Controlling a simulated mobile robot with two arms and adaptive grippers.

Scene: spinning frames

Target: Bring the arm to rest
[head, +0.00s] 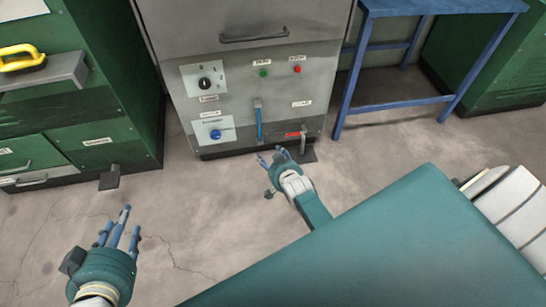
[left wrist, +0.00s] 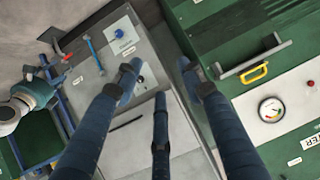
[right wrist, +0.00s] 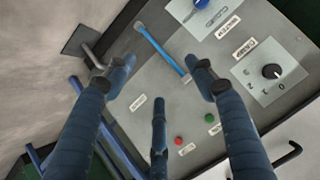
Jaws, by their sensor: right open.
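My left gripper (head: 122,225) is at the lower left of the head view, over bare floor. Its blue fingers are spread with nothing between them, also in the left wrist view (left wrist: 158,82). My right gripper (head: 270,158) is in front of the lower edge of the grey machine (head: 240,85). In the right wrist view its fingers (right wrist: 158,85) are apart and empty, with the machine's front panel beyond them. A blue lever handle (right wrist: 163,48) shows between those fingers. I cannot tell how far the fingers are from the panel.
Green cabinets (head: 115,95) stand at the left, with a yellow handle (head: 22,58) on one. The machine has a black knob (head: 205,83), a blue knob (head: 215,134) and a small lever (head: 302,140). A blue table (head: 440,8) stands at the right. Floor (head: 190,220) between the grippers is clear.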

